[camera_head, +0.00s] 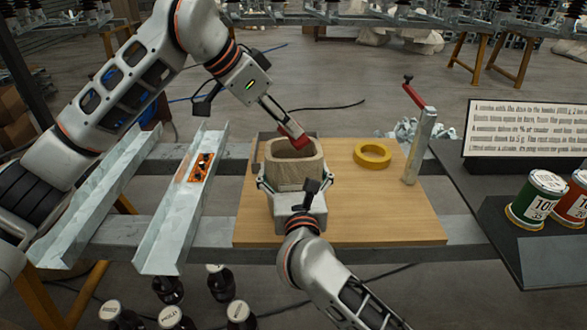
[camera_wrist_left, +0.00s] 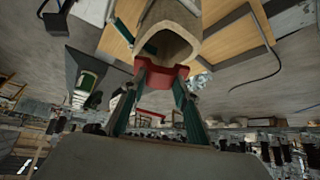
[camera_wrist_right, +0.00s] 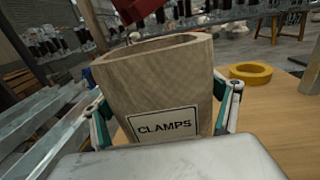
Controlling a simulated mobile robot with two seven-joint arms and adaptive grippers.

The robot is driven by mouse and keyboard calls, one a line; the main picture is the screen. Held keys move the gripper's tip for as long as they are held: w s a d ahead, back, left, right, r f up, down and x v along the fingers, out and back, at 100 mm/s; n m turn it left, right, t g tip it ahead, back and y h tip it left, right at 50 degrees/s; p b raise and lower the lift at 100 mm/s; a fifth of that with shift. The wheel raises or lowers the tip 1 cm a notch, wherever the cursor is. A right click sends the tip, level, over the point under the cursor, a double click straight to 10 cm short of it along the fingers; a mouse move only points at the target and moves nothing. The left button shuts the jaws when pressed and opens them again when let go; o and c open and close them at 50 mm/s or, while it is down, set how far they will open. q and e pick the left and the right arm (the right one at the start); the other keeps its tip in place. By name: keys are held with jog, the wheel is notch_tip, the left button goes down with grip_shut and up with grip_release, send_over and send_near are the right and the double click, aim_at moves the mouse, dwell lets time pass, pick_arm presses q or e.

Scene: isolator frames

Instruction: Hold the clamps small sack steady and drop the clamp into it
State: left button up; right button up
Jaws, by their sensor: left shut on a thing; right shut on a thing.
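The clamps small sack (camera_head: 293,172) is a beige, open-topped sack upright on the wooden board; its CLAMPS label (camera_wrist_right: 166,126) shows in the right wrist view. My right gripper (camera_head: 293,187) is shut on the sack, a finger on each side. My left gripper (camera_head: 284,122) is shut on a red clamp (camera_head: 294,136) at the far rim of the sack's mouth. In the left wrist view the red clamp (camera_wrist_left: 160,70) sits between the fingertips, against or just by the sack's edge (camera_wrist_left: 170,42); I cannot tell if they touch. The sack's inside is mostly hidden.
A yellow ring (camera_head: 372,154) lies on the wooden board (camera_head: 390,225) right of the sack. A grey post (camera_head: 421,146) with a red handle stands at the board's right. Metal channels (camera_head: 180,225) lie left. A sign (camera_head: 525,130) and cans (camera_head: 538,198) stand far right.

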pick_arm(q)
jog(key=shift+f, duration=0.4)
jog(key=o, duration=1.4)
jog(key=shift+a, duration=0.1)
jog(key=v, duration=1.2)
